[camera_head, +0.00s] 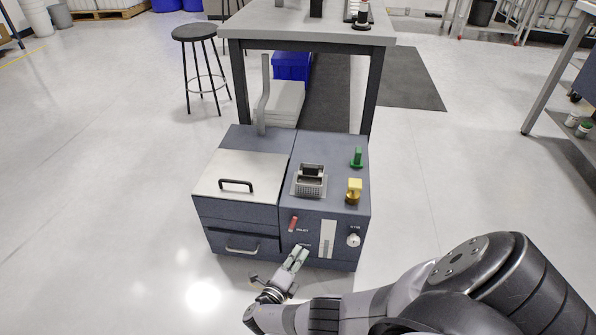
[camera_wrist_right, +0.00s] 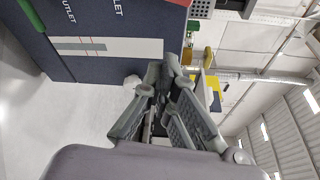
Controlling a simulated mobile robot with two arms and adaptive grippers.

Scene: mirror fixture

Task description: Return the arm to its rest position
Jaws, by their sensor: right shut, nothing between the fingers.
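My right arm (camera_head: 395,300) reaches in from the lower right of the head view. Its gripper (camera_head: 299,256) is low in front of the dark blue-grey fixture (camera_head: 335,260), near the bottom of its front panel. I cannot tell from the head view whether it touches the panel. In the wrist view the fingers (camera_wrist_right: 172,66) of this gripper come together, with nothing held between them. The fixture's front panel (camera_wrist_right: 95,68) stands behind them there. My left gripper is in neither view.
The fixture carries a red switch (camera_head: 293,223), white dial (camera_head: 353,240), yellow knob (camera_head: 354,190), green knob (camera_head: 357,157) and a lid with a black handle (camera_head: 236,185). A grey table (camera_head: 300,30) stands behind, a stool (camera_head: 194,32) at back left.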

